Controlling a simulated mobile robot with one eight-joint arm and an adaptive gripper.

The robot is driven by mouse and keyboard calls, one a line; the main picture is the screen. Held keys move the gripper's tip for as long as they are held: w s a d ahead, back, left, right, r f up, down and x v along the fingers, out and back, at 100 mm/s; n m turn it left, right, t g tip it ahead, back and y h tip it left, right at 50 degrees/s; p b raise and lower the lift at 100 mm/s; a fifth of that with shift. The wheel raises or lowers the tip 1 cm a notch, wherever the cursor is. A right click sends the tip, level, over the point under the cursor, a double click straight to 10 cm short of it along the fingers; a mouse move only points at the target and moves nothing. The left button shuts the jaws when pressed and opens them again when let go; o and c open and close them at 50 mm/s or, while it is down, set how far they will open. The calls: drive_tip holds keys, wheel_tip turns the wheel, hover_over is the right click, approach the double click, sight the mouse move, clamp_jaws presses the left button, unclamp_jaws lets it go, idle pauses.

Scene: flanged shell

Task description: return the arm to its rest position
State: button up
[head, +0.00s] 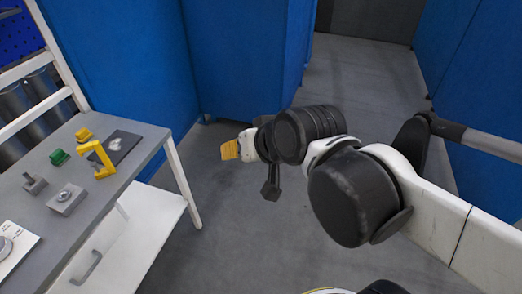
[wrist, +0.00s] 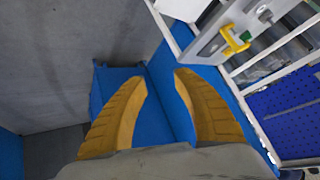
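My gripper (head: 230,150) is at the end of my arm in the head view, over the open floor and to the right of the table. In the wrist view its two yellow fingers (wrist: 160,100) are spread apart with nothing between them. Beyond them are a blue panel and the floor. My arm reaches in from the right side of the head view, bent at its dark joints, clear of the table.
A grey table (head: 128,166) stands at the left with a yellow bracket (head: 99,158), a green piece (head: 59,156), grey metal blocks (head: 66,199) and a dark plate (head: 122,143) on it. Blue panels (head: 240,60) stand behind. Grey floor (head: 215,220) is free between table and arm.

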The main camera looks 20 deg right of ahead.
drive_tip(key=s+d+f+n+g+h, duration=0.1)
drive_tip(key=s+d+f+h, duration=0.1)
drive_tip(key=s+d, duration=0.4)
drive_tip(key=shift+f+g, duration=0.4)
drive_tip(key=shift+f, duration=0.5)
drive_tip(key=shift+w, duration=0.1)
